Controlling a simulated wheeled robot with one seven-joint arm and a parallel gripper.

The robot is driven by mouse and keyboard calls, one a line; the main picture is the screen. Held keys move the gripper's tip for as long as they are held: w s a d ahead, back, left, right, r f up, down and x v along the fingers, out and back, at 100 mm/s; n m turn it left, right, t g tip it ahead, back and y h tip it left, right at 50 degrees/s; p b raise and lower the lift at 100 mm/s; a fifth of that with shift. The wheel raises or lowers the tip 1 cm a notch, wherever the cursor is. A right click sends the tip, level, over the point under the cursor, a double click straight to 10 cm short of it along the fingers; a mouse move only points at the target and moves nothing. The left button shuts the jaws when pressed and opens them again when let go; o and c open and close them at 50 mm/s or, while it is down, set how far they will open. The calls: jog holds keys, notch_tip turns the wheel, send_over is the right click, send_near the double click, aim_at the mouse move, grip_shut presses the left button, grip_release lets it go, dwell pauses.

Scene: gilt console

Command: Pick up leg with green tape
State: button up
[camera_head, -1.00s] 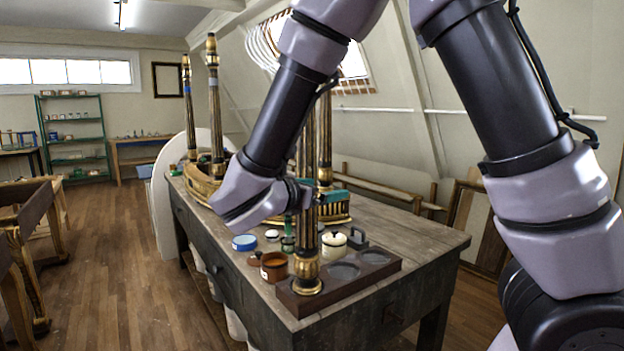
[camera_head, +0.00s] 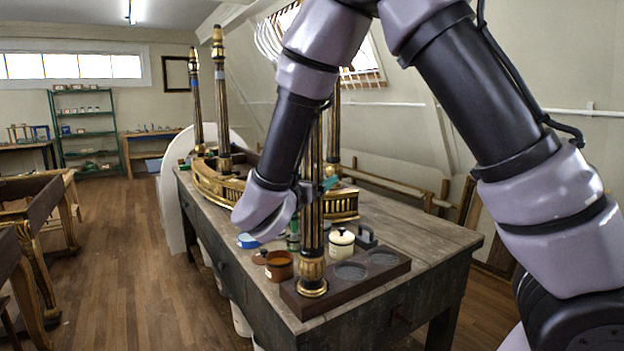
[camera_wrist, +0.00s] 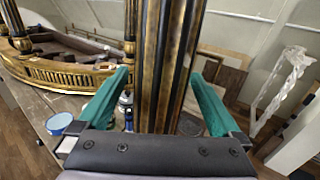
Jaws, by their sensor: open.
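A black and gilt fluted leg (camera_head: 313,225) stands upright in the dark wooden rack (camera_head: 350,284) at the table's front. No green tape can be made out on its visible part. My gripper (camera_wrist: 160,80) is open, its teal fingers on either side of a black and gilt shaft (camera_wrist: 165,50) in the wrist view. Gaps show beside the shaft, and I cannot tell whether the fingers reach fully around it. In the head view my wrist hides part of the gripper, with a teal finger showing just right of the leg.
A gilt console frame (camera_head: 208,184) with upright legs stands farther back on the table (camera_head: 430,240). The table's right side is clear.

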aim_at(317, 136)
jog(key=shift+x, duration=1.1)
jog(key=shift+r, duration=0.1)
grip_shut()
notch_tip(317, 136, up, 10)
